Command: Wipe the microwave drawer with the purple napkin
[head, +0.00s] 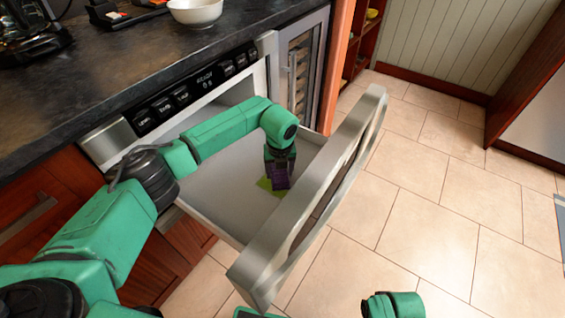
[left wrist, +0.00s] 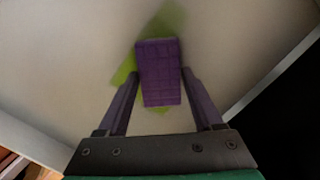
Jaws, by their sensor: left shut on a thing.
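The microwave drawer (head: 228,190) is pulled open, with a pale flat inside and a thick metal front (head: 318,190). My left gripper (head: 277,181) reaches down into it, close to the inside floor. It is shut on the purple napkin (head: 281,176), a small block-like piece that also shows between the fingers in the left wrist view (left wrist: 158,72). A yellow-green patch (head: 265,184) lies on the drawer floor under and around the napkin; it also shows in the left wrist view (left wrist: 165,22). I cannot tell whether the napkin touches the floor. My right gripper is not clearly in view.
The dark countertop (head: 90,80) runs above the drawer at the left, with a white bowl (head: 195,11) on it. A glass-door cooler (head: 300,75) stands beyond the microwave. The drawer's side walls and tall front surround my left gripper. Tiled floor (head: 430,190) is open at the right.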

